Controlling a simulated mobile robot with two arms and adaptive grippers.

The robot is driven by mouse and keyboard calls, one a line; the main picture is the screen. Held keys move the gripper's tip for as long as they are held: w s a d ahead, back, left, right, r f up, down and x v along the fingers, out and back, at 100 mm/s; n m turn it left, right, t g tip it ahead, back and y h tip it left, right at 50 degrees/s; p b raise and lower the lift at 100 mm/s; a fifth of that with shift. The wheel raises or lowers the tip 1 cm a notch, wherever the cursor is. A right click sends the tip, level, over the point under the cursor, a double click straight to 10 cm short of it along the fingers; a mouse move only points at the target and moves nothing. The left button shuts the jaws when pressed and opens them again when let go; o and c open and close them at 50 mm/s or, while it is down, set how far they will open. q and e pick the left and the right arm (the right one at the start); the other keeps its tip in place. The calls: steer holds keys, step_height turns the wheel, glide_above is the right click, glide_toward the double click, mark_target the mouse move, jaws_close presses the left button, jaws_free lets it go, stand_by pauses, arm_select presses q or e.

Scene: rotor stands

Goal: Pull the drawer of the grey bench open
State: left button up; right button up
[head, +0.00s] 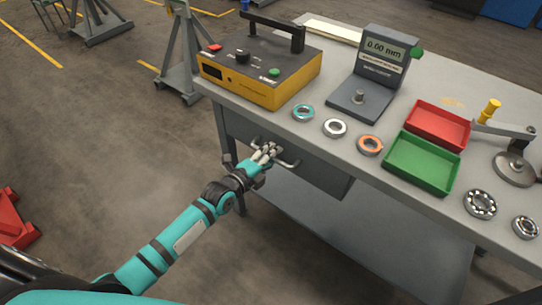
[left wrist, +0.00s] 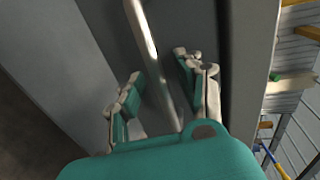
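The grey bench (head: 385,210) stands on the right of the head view. Its drawer (head: 325,180) is under the top at the left end, and its front looks about flush with the bench. A bar handle (head: 291,163) runs across the drawer front. My left gripper (head: 268,152) is at the handle. In the left wrist view the handle bar (left wrist: 150,50) passes between the two spread fingers of my left gripper (left wrist: 160,88), with gaps visible beside it. The fingers are open around the bar. My right gripper is not in view.
On the bench top are a yellow tester (head: 262,72), a grey gauge (head: 372,75), several rings, a red tray (head: 438,126), a green tray (head: 422,163) and bearings (head: 480,204). A lower shelf (head: 370,235) lies under the drawer.

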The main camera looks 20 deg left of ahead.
arm_select(q)
jaws_close()
stand_by(0.6)
